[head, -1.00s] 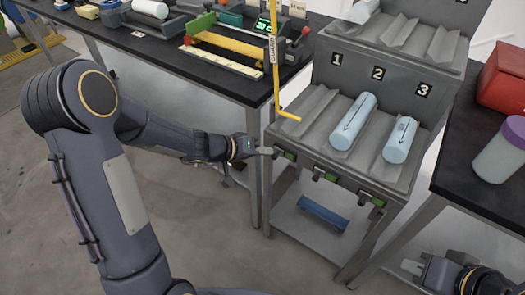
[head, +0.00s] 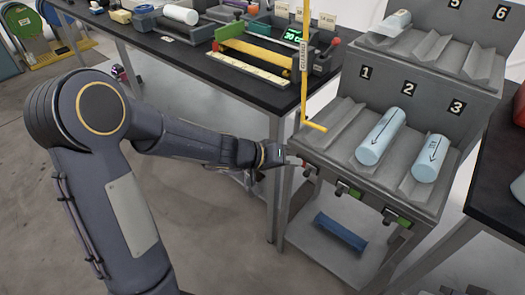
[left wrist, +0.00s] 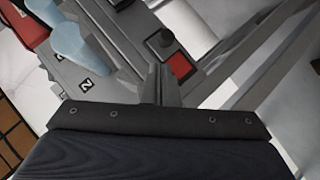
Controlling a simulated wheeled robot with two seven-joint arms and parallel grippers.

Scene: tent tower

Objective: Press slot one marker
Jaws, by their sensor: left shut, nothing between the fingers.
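A grey tiered rack (head: 392,190) has slots 1, 2 and 3 on its lower shelf. Slot 1 is empty; pale blue cylinders lie in slot 2 (head: 380,137) and slot 3 (head: 429,158). My left gripper (head: 298,161) is shut and empty at the rack's front left corner, by that marker. Its fingertips (left wrist: 158,80) are close to the red square; I cannot tell whether they touch. My right gripper is out of view.
Green markers sit below slot 2 (head: 354,193) and slot 3 (head: 404,222). A black workbench (head: 185,55) with tools stands left of the rack. A blue bar (head: 340,232) lies on the lower shelf.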

